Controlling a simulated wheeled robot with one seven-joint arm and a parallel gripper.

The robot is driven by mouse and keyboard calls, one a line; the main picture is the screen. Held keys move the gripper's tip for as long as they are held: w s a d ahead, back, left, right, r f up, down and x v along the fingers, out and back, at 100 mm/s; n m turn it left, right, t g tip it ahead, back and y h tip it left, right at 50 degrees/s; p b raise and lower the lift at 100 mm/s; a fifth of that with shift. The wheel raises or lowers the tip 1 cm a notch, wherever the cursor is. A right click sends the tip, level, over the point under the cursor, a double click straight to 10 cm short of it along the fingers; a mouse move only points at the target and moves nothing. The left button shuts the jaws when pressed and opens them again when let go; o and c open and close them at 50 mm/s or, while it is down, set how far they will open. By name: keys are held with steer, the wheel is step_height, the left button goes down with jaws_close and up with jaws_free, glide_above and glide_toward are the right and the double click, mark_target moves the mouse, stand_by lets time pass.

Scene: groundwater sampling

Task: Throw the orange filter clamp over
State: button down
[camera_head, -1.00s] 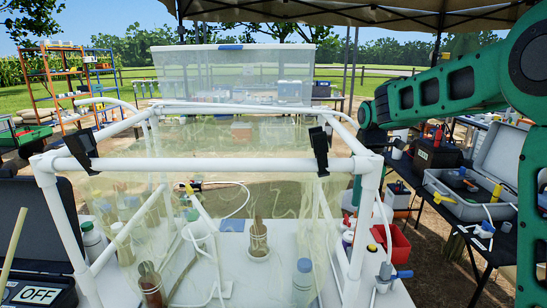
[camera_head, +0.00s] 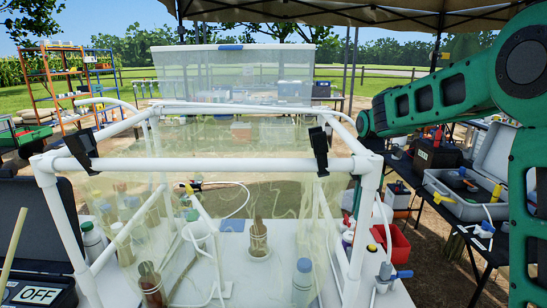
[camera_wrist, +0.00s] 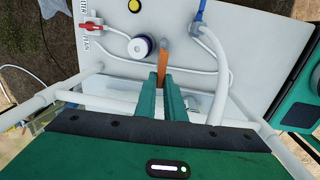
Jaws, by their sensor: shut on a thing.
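The orange filter clamp (camera_wrist: 163,55) shows in the wrist view as a narrow orange strip at the tips of my green fingers. My gripper (camera_wrist: 167,88) is shut on it, above the white tabletop (camera_wrist: 262,25). The fingers hide the clamp's near end. In the head view my arm comes in from the right, and its lower end is mostly hidden behind the white pipe frame (camera_head: 367,215). I cannot make out the clamp there.
The pipe frame with clear sheeting and black clips (camera_head: 320,150) surrounds bottles on the table. In the wrist view a red valve (camera_wrist: 92,28), a round white-rimmed piece (camera_wrist: 140,47) and a hose (camera_wrist: 215,75) lie close by. A red bin (camera_head: 392,243) stands right of the frame.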

steer(key=w+f+g, duration=0.1)
steer(key=w+g, duration=0.1)
steer(key=w, duration=0.5)
steer(key=shift+w, duration=0.2)
steer(key=c, duration=2.5)
jaws_free()
steer(key=w+f+g, duration=0.1)
steer(key=w+f, duration=0.1)
steer(key=w+f+g, duration=0.1)
steer(key=w+f, duration=0.1)
steer(key=w, duration=0.1)
steer(key=shift+o, duration=0.2)
steer(key=shift+w+f+g, duration=0.25)
steer(key=shift+w+g, duration=0.05)
steer(key=shift+w, duration=0.1)
